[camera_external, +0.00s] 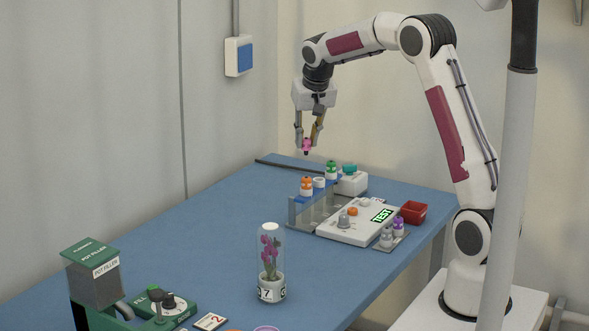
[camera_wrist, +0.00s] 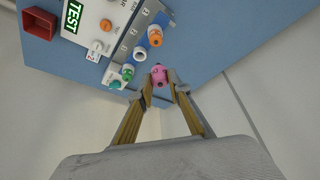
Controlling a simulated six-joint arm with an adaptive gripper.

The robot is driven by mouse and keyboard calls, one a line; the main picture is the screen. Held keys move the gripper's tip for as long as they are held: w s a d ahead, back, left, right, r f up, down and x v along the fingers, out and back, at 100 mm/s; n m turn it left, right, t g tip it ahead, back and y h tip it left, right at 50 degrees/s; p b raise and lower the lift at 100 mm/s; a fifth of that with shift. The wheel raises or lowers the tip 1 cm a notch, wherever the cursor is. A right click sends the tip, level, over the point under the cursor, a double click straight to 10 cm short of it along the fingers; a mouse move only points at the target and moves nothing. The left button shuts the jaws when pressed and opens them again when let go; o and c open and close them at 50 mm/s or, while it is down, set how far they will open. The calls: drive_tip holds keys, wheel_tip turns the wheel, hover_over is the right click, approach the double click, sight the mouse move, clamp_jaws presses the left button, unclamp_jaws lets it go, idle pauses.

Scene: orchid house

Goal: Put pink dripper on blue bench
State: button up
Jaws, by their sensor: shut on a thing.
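The pink dripper (camera_external: 306,145) is held between the fingertips of my gripper (camera_external: 308,141), high above the far end of the blue bench (camera_external: 205,225). It has a dark lower tip. In the wrist view the pink dripper (camera_wrist: 158,75) sits between the two tan-sided fingers of my gripper (camera_wrist: 160,82). The blue bench (camera_wrist: 205,35) also shows there, below the dripper. The dripper is clear of the bench and the rack.
A rack (camera_external: 305,213) holds orange and green drippers. Near it are a white tester (camera_external: 345,230) marked TEST, a red bin (camera_external: 413,212) and grey and purple drippers. A glass-covered orchid (camera_external: 270,265) and a pot filler (camera_external: 95,285) stand nearer. The bench's left middle is bare.

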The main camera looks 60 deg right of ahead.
drive_tip(key=s+a+f+n+y, duration=0.2)
drive_tip(key=s+a+f+n, duration=0.1)
drive_tip(key=a+n, duration=0.2)
drive_tip(key=s+a+f+n+y, duration=0.2)
drive_tip(key=a+n, duration=0.4)
drive_tip(key=a, duration=0.4)
drive_tip(key=s+a+f+n+y, duration=0.2)
drive_tip(key=s+a+f+n, duration=0.2)
drive_tip(key=a+n, duration=0.2)
drive_tip(key=shift+a, duration=1.15)
drive_tip(key=shift+f, duration=0.1)
drive_tip(key=shift+f, duration=3.15)
drive_tip(key=shift+f, duration=1.85)
